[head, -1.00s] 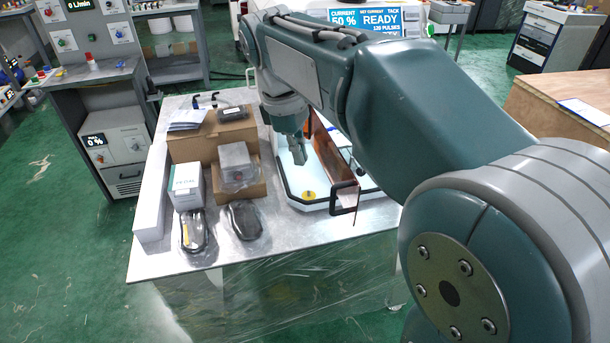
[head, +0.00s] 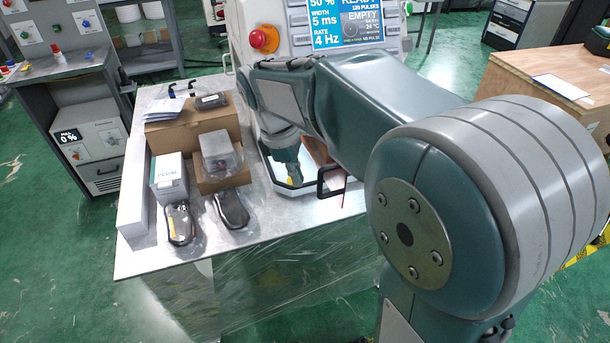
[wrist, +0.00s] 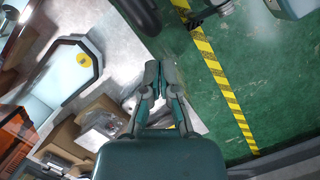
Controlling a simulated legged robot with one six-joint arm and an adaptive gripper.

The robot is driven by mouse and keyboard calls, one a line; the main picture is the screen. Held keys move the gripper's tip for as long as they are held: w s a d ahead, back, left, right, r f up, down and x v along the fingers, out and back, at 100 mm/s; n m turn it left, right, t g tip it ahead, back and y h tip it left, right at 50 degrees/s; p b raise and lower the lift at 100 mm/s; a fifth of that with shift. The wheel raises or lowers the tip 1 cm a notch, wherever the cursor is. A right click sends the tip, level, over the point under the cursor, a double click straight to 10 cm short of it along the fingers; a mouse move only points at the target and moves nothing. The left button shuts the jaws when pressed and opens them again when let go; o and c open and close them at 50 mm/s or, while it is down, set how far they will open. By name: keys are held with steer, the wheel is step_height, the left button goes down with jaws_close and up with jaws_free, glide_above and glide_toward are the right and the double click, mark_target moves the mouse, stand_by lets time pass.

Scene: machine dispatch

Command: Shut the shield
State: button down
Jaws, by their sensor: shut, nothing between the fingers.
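The shield (head: 317,152) is an amber-brown see-through panel on the machine, partly hidden behind my arm. It stands over the white bed, whose interior shows to its left, so it looks open. Its black handle (head: 322,184) sticks out at the near edge. In the head view my gripper (head: 293,181) points down over the white bed, left of the handle and apart from it. In the wrist view my gripper (wrist: 159,68) has its fingers together and holds nothing. The bed's corner with a yellow sticker (wrist: 63,67) shows to its left.
Left on the metal table (head: 140,262) are cardboard boxes (head: 205,122), a white pedal box (head: 169,178) and two dark bagged items (head: 232,208). The machine's screen (head: 345,22) and red stop button (head: 264,39) are behind. Green floor lies in front.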

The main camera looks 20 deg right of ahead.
steer(key=shift+s+d, duration=0.25)
steer(key=shift+d, duration=0.25)
steer(key=shift+s+d, duration=0.2)
steer(key=shift+d, duration=0.3)
